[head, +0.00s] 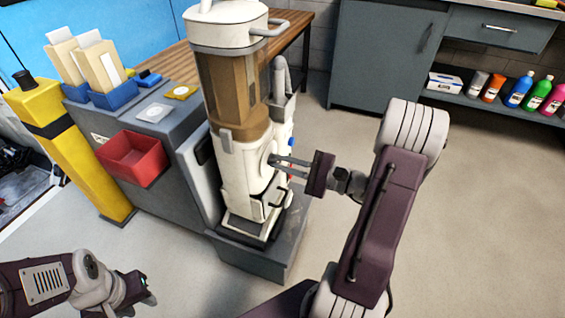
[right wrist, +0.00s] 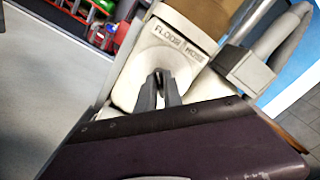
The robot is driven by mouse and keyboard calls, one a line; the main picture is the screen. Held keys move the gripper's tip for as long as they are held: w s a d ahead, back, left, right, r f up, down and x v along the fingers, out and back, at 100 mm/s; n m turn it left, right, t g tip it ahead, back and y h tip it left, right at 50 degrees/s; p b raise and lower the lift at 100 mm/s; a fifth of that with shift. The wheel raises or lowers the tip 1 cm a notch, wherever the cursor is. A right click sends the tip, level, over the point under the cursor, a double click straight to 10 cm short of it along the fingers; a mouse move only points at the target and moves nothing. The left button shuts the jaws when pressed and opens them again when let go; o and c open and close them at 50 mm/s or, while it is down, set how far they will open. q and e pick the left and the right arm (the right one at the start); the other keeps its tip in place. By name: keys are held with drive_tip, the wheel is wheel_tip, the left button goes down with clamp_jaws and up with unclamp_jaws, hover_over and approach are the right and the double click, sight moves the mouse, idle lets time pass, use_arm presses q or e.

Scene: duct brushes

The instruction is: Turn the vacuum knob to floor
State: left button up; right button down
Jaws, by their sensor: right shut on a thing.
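The upright vacuum (head: 240,160), white with a brown see-through canister, stands on a grey base beside a grey cabinet. My right gripper (head: 273,161) reaches its lower front from the right. In the right wrist view, my right gripper's dark fingers (right wrist: 165,78) are closed together over the middle of a round white dial face (right wrist: 135,72) marked FLOOR and HOSE. They are shut on the knob, which the fingers mostly hide; I cannot read its setting. My left gripper (head: 146,284) hangs low at the left, away from the vacuum; its jaws are too small to judge.
A red bin (head: 133,158) hangs on the grey cabinet (head: 170,185), left of the vacuum. A yellow post (head: 70,150) stands further left. Several bottles line a shelf (head: 470,104) at the back right. The floor (head: 480,220) at the right is clear.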

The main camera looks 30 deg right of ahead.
drive_tip(key=c, duration=1.5)
unclamp_jaws()
drive_tip(key=shift+s+d+r+p, duration=0.1)
drive_tip(key=shift+s+d+p, duration=0.2)
drive_tip(key=p+v, duration=0.3)
drive_tip(key=v, duration=0.5)
drive_tip(key=shift+s, duration=0.15)
